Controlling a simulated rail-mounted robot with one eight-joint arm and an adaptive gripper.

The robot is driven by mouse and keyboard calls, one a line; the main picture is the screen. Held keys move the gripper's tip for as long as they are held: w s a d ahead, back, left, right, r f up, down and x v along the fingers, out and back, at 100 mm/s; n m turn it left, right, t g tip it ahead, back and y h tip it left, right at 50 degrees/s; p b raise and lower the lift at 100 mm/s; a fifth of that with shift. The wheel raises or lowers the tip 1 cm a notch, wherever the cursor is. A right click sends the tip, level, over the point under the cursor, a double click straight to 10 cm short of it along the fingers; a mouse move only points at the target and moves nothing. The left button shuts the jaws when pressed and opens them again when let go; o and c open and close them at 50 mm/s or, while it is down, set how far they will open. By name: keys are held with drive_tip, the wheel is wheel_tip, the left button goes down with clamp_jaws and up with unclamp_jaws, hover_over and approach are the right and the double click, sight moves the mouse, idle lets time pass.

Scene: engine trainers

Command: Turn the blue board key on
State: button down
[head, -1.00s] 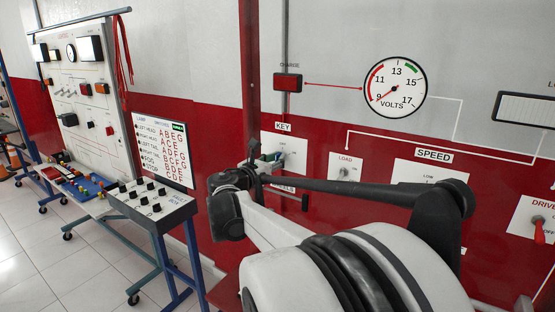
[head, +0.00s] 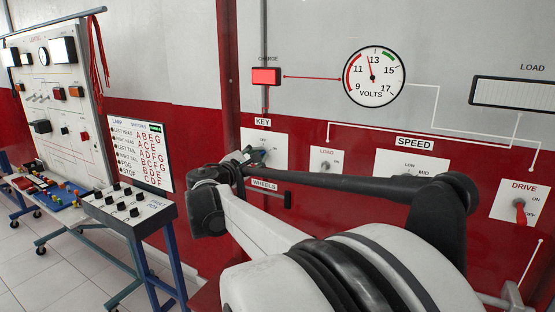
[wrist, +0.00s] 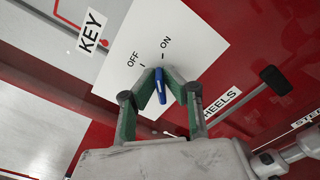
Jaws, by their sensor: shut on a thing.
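The blue key (wrist: 161,86) sits on the white KEY plate (wrist: 185,48) in the wrist view. Its upper end points up between the OFF and ON marks, closer to the ON mark. My gripper (wrist: 161,80) has its green fingers shut on the key, one on each side. In the head view my gripper (head: 254,157) is at the KEY plate (head: 275,142), and the key is too small and covered to make out there. The charge lamp (head: 266,76) glows bright red, and the volts gauge (head: 374,77) needle stands between 11 and 13.
The WHEELS lever (head: 287,200) sticks out just below the key. A lamp trainer on a blue stand (head: 172,262) is at the left.

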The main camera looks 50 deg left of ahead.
drive_tip(key=shift+w+r+m+b, duration=0.1)
drive_tip(key=shift+m+b, duration=0.2)
drive_tip(key=shift+m, duration=1)
drive_tip(key=c, duration=1.9)
unclamp_jaws()
drive_tip(key=shift+o, duration=0.2)
drive_tip(key=v, duration=1.2)
